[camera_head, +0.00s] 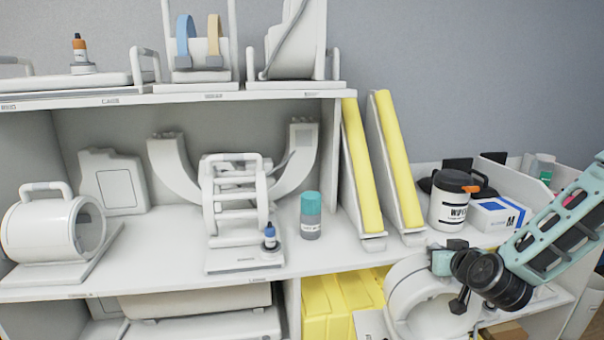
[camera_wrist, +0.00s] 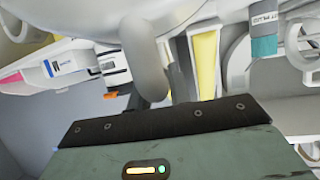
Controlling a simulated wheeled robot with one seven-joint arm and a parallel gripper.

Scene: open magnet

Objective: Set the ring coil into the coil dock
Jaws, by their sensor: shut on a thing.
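The ring coil, a thick white ring with an open middle (camera_head: 405,297), is at the lower right in the head view, in front of the right end of the shelf. My gripper (camera_head: 450,276) is at its upper right side, shut on it. The fingers and wrist hide part of the coil. I cannot tell which object is the coil dock.
A white cage-like coil (camera_head: 235,200), a small blue-capped bottle (camera_head: 270,238) and a teal-capped bottle (camera_head: 311,216) stand on the middle shelf. Two yellow-padded wedges (camera_head: 395,160) lean beside it. A white tub (camera_head: 448,208) and a box (camera_head: 497,214) stand behind my gripper.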

